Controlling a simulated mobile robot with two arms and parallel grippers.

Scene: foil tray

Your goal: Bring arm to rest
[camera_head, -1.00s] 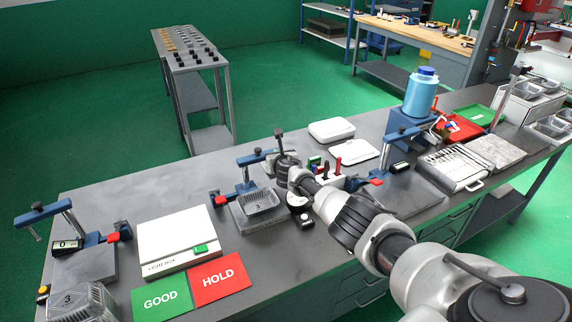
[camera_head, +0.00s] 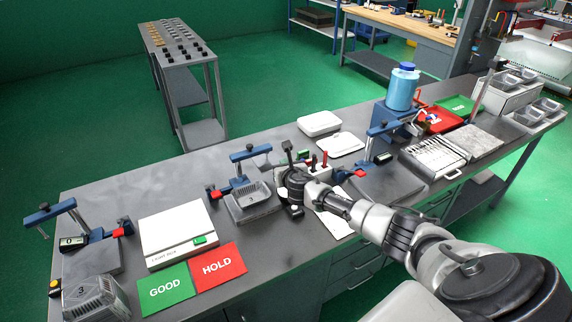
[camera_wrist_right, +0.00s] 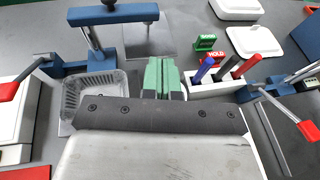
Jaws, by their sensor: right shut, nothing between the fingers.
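In the head view the wrist hides most of the fingers. My left gripper is not in view.
A pen holder (camera_wrist_right: 222,86) with markers stands close right of the fingers, with small GOOD (camera_wrist_right: 205,42) and HOLD stamps behind. A second clamp fixture (camera_head: 381,160) is farther right. A light box (camera_head: 172,232) and GOOD (camera_head: 166,288) and HOLD (camera_head: 218,268) cards lie left.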

